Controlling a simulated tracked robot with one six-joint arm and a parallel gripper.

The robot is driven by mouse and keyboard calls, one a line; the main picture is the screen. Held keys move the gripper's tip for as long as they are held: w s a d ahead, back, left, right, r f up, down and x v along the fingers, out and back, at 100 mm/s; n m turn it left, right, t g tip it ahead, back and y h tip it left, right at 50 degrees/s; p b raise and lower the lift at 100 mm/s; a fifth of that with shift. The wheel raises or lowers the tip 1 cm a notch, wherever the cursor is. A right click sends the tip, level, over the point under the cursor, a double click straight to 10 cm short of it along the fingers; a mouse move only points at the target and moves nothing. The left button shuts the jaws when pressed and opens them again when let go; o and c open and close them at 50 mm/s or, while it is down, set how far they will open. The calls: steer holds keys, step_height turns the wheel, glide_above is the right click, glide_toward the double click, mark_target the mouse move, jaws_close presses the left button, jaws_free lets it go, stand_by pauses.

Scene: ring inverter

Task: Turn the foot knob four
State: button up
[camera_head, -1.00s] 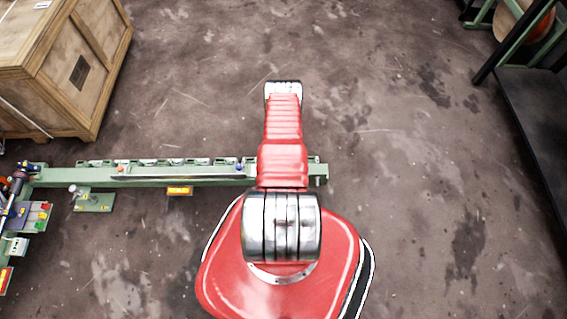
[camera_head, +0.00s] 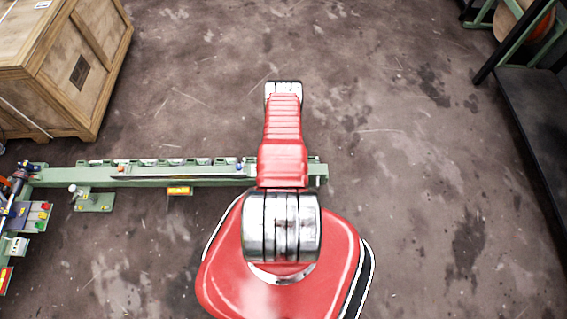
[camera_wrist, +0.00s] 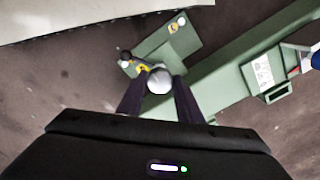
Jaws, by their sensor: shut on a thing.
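The foot knob (camera_wrist: 159,80) is a pale round knob in the wrist view, on a green foot plate (camera_wrist: 182,40) beside the green beam (camera_wrist: 222,80). My gripper (camera_wrist: 158,88) has its two dark fingers on either side of the knob and is shut on it. In the head view my gripper is hidden behind my red arm. Another foot plate (camera_head: 94,203) with a metal knob (camera_head: 75,190) stands at the left of the beam (camera_head: 150,177) in the head view.
A wooden crate (camera_head: 60,65) stands at the upper left. A dark bench (camera_head: 535,130) is at the right. Machine parts with coloured buttons (camera_head: 38,215) sit at the left end of the beam. The floor between beam and bench is clear.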

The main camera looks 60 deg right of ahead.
steer(key=shift+n, duration=1.7)
steer(key=o, duration=1)
steer(key=shift+o, duration=0.2)
steer(key=shift+r, duration=0.15)
step_height(320, 180, up, 13)
steer(key=shift+r, duration=0.2)
